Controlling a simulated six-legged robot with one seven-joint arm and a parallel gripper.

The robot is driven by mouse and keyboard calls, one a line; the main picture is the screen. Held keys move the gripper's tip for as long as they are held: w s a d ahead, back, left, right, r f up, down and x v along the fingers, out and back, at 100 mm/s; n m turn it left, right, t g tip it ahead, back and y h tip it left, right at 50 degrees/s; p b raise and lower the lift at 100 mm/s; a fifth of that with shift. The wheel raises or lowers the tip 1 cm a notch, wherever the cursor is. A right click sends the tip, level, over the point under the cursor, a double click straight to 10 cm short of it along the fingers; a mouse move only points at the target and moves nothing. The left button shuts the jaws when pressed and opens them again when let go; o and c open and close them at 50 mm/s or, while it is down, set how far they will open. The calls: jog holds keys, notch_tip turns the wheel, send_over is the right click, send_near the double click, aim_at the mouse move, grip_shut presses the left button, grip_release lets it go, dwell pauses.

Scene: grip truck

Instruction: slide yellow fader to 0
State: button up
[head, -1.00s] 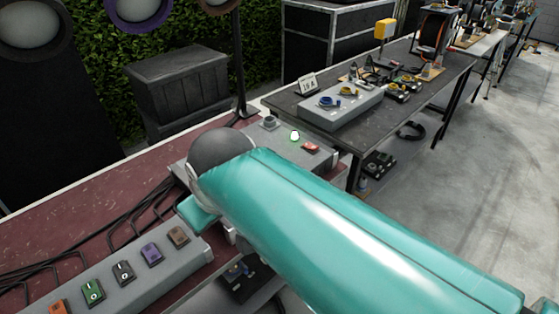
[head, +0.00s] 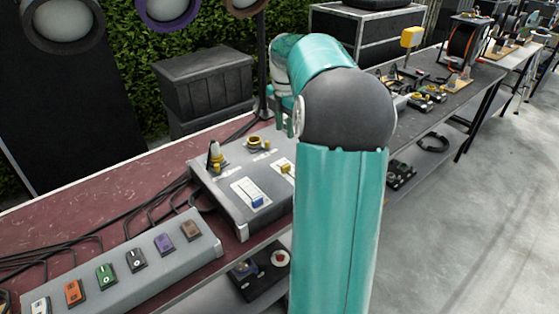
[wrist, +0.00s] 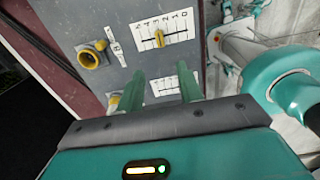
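The yellow fader (wrist: 159,39) sits in the upper slot of a grey control box (head: 228,183). In the wrist view its scale reads 5 to 0 from left to right, and the knob stands near the middle, about at 3. It also shows in the head view (head: 286,168), just left of my arm. My gripper (wrist: 163,72) has its two teal fingers apart with nothing between them. In the wrist view the fingers are below the yellow fader and in front of a second scale. The blue fader (head: 257,201) is on the nearer slot.
A yellow knob (wrist: 92,54) and a second yellow-based control (head: 216,160) are on the same box. A long grey box with several coloured switches (head: 162,243) lies to the left. Black cables (head: 120,235) run behind it. A dark table stands to the right.

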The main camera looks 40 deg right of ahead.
aim_at(286, 165)
jog(key=f, duration=1.4)
jog(key=shift+d, duration=0.25)
jog(key=shift+c, duration=0.3)
grip_shut()
